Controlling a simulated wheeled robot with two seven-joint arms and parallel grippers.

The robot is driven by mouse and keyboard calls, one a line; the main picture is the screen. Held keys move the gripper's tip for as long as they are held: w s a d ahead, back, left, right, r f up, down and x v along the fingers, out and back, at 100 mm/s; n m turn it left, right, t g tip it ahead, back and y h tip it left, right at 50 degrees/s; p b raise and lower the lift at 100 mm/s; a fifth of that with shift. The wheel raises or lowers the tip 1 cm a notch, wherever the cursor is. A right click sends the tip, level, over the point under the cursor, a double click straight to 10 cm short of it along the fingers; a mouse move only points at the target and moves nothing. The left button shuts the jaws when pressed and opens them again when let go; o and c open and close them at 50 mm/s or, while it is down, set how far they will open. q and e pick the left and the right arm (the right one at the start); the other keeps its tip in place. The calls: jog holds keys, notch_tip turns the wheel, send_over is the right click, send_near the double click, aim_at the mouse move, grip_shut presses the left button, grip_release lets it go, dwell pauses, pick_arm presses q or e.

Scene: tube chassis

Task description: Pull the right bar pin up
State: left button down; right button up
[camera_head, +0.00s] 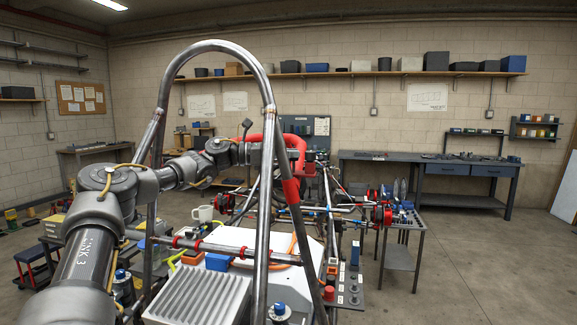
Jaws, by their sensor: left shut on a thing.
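A steel tube chassis stands in front of me, with a tall main hoop (262,80) and a cross bar (215,246) with red bands. My left gripper (268,150) is at the hoop's right side, beside a red curved part (297,145). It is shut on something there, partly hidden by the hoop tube. A red sleeve (291,190) sits on a slanted tube just below. I cannot make out the right bar pin. My right gripper is out of view.
A ribbed metal block (200,298) and a white panel (262,243) lie low inside the chassis. A small table with parts (400,222) stands to the right. A workbench (432,168) lines the back wall. The floor at right (480,265) is clear.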

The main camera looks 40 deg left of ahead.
pick_arm(q)
jog(key=shift+r, duration=0.3)
jog(key=c, duration=1.5)
grip_release()
jog(key=shift+s+a+f, duration=0.1)
jog(key=shift+a, duration=0.05)
jog(key=b+v, duration=0.3)
jog(key=v, duration=0.7)
jog(key=shift+s+a, duration=0.15)
jog(key=shift+s, duration=0.05)
